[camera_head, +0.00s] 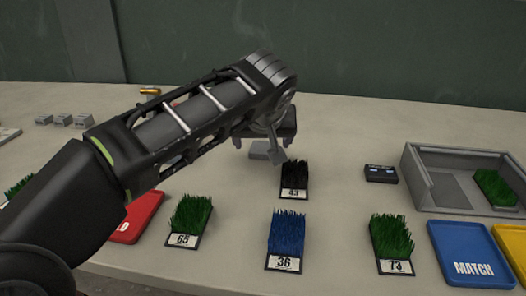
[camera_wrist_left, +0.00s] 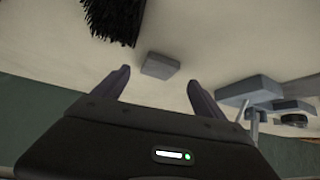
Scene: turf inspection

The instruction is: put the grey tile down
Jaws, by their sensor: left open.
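The small grey tile (camera_head: 259,149) lies on the table behind the black turf sample, partly hidden by my left gripper (camera_head: 268,146) in the head view. In the left wrist view the grey tile (camera_wrist_left: 160,66) shows as a flat block on the pale table top. The two fingers of my left gripper (camera_wrist_left: 159,77) stand apart on either side of it, with a clear gap to the tile on both sides. The left gripper is open and holds nothing. My right gripper is in neither view.
Black turf 43 (camera_head: 294,175) stands just in front. Green turf 65 (camera_head: 190,214), blue turf 36 (camera_head: 287,233) and green turf 73 (camera_head: 391,238) stand nearer. A grey bin (camera_head: 425,185), blue MATCH tray (camera_head: 463,243) and black device (camera_head: 381,174) are right; grey blocks (camera_head: 63,120) are left.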

